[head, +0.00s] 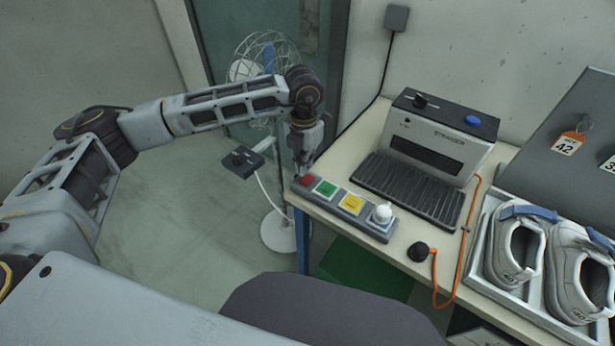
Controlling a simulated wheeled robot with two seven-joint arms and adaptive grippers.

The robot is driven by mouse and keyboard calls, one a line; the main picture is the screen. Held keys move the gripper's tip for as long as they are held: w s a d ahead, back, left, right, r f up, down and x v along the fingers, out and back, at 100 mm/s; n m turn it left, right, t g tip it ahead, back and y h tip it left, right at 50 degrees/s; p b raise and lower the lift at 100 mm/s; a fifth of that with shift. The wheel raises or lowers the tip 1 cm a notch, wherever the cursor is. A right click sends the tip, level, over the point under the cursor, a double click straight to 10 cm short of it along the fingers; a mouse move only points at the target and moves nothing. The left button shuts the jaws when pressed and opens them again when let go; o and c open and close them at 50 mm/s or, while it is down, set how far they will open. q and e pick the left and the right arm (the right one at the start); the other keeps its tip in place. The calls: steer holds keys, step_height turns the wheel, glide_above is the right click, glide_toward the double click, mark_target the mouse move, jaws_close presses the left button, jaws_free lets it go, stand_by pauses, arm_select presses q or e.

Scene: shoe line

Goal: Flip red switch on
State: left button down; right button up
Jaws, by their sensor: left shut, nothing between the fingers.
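The red switch (307,181) is at the left end of a grey control strip (337,213) on the table's left front edge. A green switch (326,188), a yellow switch (352,203) and a white knob (382,213) sit to its right on the strip. My left gripper (304,168) is shut and empty, pointing down just above the red switch. Whether its tips touch the switch I cannot tell. My right gripper is out of view.
A grey machine (440,145) with a black conveyor mat stands behind the strip on the table (350,150). White shoes (515,250) sit in a tray at right. An orange cable (467,225) runs down the table. A fan (262,70) stands on the floor behind my left arm.

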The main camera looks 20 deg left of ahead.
arm_select(q)
steer(key=shift+r, duration=0.65)
